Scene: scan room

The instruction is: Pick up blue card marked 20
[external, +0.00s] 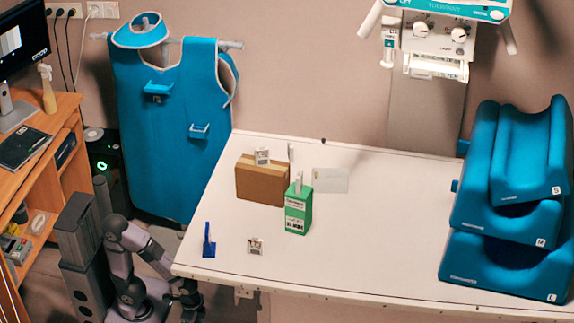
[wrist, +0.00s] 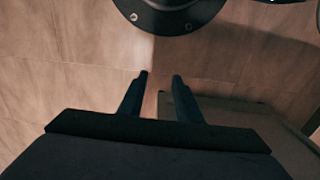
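A small blue card-like piece (external: 209,241) stands on the front left part of the white table in the external view. I cannot read a 20 on it at this size. My gripper (wrist: 161,76) shows in the wrist view with its two dark fingers apart and nothing between them. It points down at the floor beside my base. In the external view my gripper end (external: 189,297) hangs low at the table's front left edge, apart from the blue piece; its fingertips are unclear there. The blue piece is not in the wrist view.
Stacked blue cushions (external: 505,215) fill the right end. A wooden desk (external: 45,140) is at left. The table's front middle is clear.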

